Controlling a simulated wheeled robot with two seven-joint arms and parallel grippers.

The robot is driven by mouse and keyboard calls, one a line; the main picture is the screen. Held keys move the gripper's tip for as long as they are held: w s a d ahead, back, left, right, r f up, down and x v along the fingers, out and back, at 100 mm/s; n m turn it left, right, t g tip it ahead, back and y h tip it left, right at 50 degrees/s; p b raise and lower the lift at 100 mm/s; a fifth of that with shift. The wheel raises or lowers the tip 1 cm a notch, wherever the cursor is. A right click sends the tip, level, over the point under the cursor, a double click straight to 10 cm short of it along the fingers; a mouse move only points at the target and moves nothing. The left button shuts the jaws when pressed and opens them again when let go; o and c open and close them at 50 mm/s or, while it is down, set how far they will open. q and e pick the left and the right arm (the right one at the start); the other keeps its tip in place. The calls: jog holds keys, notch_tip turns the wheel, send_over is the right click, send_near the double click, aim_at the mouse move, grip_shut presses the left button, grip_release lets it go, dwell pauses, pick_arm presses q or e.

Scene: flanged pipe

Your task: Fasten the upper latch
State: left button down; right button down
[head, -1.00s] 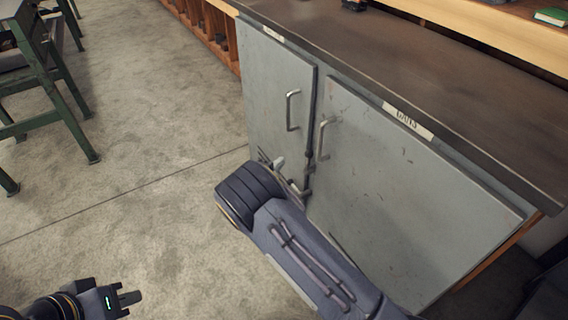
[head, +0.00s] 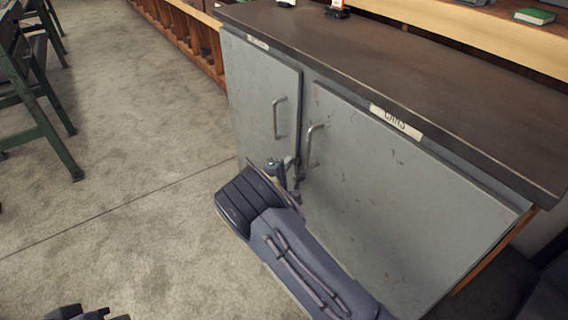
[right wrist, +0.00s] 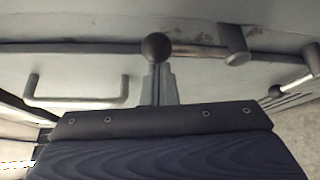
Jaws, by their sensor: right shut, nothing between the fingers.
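The grey two-door cabinet (head: 350,170) stands ahead of me, both doors shut or nearly so. The upper latch (right wrist: 200,51) has a dark ball knob and a metal lever lying along the door seam in the right wrist view. My right gripper (right wrist: 160,83) is shut and empty, its tips right by the ball knob; I cannot tell whether they touch. In the head view my right gripper (head: 284,168) is partly hidden by my forearm, which also covers much of the latch area. The lower latch (right wrist: 294,86) shows at the right wrist view's edge. Only the tip of my left gripper (head: 88,314) shows, bottom left.
The left door handle (head: 279,118) and the right door handle (head: 314,145) stick out above the latches. The dark countertop (head: 420,80) overhangs the doors and carries a CANS label (head: 396,122) on its front. A green stand (head: 45,120) is at far left. The floor between is clear.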

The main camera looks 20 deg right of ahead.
jog(key=shift+s+d+m+t+h+b, duration=0.15)
jog(key=shift+s+m+t+h+b, duration=0.15)
jog(key=shift+s+m+b, duration=0.25)
dwell(0.4)
jog(key=s+d+f+m+h+b, duration=0.1)
jog(key=s+m+b, duration=0.1)
jog(key=b, duration=0.1)
jog(key=s+f+m+t+h+b, duration=0.1)
jog(key=s+m+b, duration=0.1)
jog(key=m, duration=0.1)
jog(key=s+d+f+m+h+b, duration=0.1)
jog(key=s+m+b, duration=0.1)
jog(key=m+b, duration=0.1)
jog(key=shift+s+d+f+t+h+b, duration=0.25)
jog(key=shift+s+d+t+h+b, duration=0.1)
jog(key=shift+t+h, duration=0.05)
jog(key=shift+s+d+f+b, duration=0.1)
jog(key=shift+s+f+b, duration=0.15)
jog(key=shift+f, duration=0.25)
jog(key=shift+s+d+f+b, duration=0.1)
jog(key=shift+s+f+b, duration=0.15)
jog(key=shift+f, duration=0.25)
jog(key=shift+s+f, duration=0.15)
jog(key=shift+f, duration=0.45)
jog(key=shift+f+b, duration=0.15)
jog(key=shift+b, duration=0.15)
